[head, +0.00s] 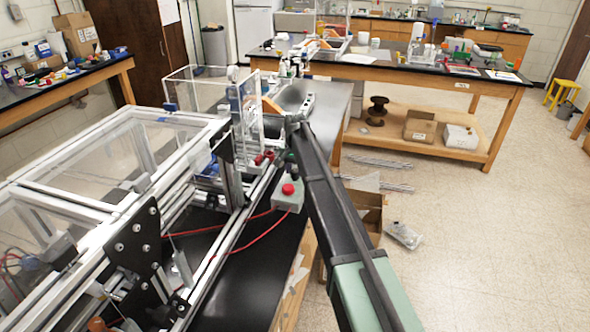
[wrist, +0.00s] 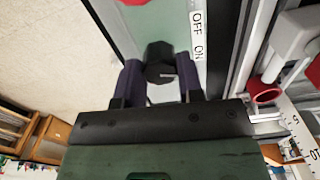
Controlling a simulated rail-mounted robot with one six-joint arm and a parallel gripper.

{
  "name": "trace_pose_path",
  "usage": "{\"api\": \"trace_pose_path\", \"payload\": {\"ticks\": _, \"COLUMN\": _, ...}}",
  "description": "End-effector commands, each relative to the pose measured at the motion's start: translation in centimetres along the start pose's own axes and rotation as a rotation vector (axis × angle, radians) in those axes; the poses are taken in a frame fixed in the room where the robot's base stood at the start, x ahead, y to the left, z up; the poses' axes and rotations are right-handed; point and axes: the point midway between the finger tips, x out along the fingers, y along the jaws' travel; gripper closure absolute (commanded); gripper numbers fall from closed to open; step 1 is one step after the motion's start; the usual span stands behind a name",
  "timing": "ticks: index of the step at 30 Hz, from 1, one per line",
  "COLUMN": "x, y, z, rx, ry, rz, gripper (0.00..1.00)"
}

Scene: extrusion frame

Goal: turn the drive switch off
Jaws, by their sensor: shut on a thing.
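The drive switch is a black knob (wrist: 160,58) on a pale grey-green panel (wrist: 172,22) in the wrist view. A white label (wrist: 198,34) beside it reads OFF and ON, with OFF farther from my gripper's body. My gripper (wrist: 158,68) has its two dark purple fingers on either side of the knob, shut on it. I cannot tell which word the knob points to. In the head view a grey-green box (head: 287,201) with a red button (head: 288,189) stands beside my arm; my fingers and the knob cannot be made out there.
The aluminium extrusion frame (head: 185,185) with clear panels stands left of my arm. Red cables (head: 255,240) run over the black bench top (head: 262,275). A cardboard box (head: 369,214) lies on the floor to the right. In the wrist view, red-ended fittings (wrist: 263,91) sit close at the right.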

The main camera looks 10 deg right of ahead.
Motion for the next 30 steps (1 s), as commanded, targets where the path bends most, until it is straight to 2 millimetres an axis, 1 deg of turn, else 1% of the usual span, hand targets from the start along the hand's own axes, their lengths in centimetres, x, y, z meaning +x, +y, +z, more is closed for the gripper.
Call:
{"api": "trace_pose_path", "payload": {"ticks": 21, "x": 0.01, "y": 0.05, "z": 0.0, "rx": -0.678, "ry": 0.0, "rz": 0.0, "gripper": 0.89}}
{"api": "trace_pose_path", "payload": {"ticks": 30, "x": 0.01, "y": 0.06, "z": -0.01, "rx": -0.933, "ry": 0.0, "rz": 0.0, "gripper": 0.89}}
